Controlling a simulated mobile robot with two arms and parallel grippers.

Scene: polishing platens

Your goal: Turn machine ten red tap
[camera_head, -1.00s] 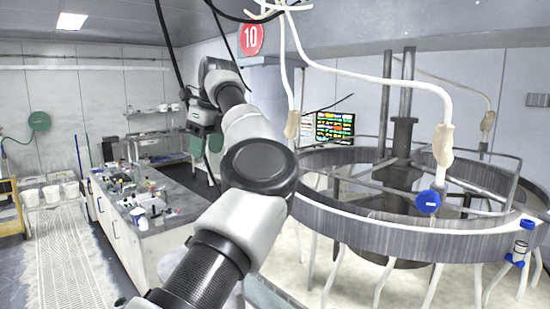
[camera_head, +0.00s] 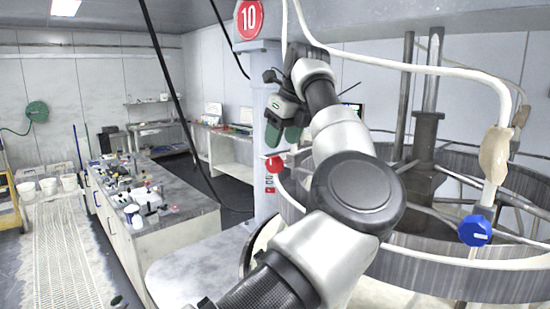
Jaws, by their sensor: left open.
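The machine's red sign with a white 10 (camera_head: 249,19) is at the top of a grey column. A red tap (camera_head: 275,164) shows low on the front of that column, on a white hose. My left gripper (camera_head: 283,145) has dark green fingers pointing down. In the picture it is just above the red tap, and the gap in depth is hard to judge. It is open, and I see nothing between its fingers. My right gripper is not in view.
A blue tap (camera_head: 475,231) hangs from a white hose in front of the large grey ring (camera_head: 450,268) at right. A bench (camera_head: 180,205) with bottles and small items stands left. White buckets (camera_head: 48,186) stand farther left. Black cables hang near the column.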

